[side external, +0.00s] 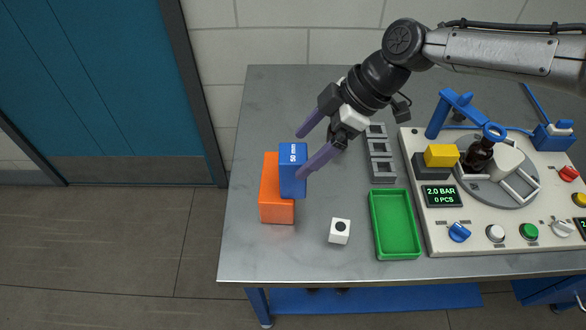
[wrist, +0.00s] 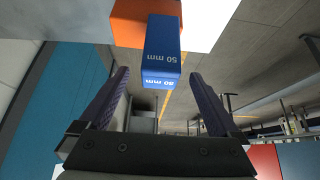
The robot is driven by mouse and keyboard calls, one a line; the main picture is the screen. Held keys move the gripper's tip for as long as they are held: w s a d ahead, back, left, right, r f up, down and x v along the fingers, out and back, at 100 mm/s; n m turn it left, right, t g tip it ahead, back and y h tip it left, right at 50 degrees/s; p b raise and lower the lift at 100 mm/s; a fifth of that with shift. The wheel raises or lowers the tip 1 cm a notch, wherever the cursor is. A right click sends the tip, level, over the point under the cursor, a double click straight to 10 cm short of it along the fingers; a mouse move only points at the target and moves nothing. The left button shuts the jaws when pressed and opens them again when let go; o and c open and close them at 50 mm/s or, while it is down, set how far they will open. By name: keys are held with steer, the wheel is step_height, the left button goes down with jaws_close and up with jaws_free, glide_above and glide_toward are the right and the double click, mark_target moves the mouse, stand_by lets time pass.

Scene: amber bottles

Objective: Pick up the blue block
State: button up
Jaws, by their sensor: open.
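The blue block (side external: 292,172) is a tall box marked "50 mm". It is at the left part of the table, overlapping the orange block (side external: 276,200) in the picture; I cannot tell whether it rests on it or stands against it. In the wrist view the blue block (wrist: 162,52) is in line with the gap between the open fingertips (wrist: 158,74), apparently touching neither. The orange block (wrist: 130,25) is behind it.
A white cube with a black dot (side external: 340,231) stands to the right. Beyond it are a green tray (side external: 395,224), a grey slotted holder (side external: 381,155) and a control panel (side external: 440,238) with a dark bottle (side external: 478,155). The table's front left is clear.

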mark_target(293, 162)
steer(key=x, duration=0.5)
steer(key=shift+d+f, duration=0.1)
steer(key=shift+f, duration=0.05)
jaws_close()
stand_by(0.4)
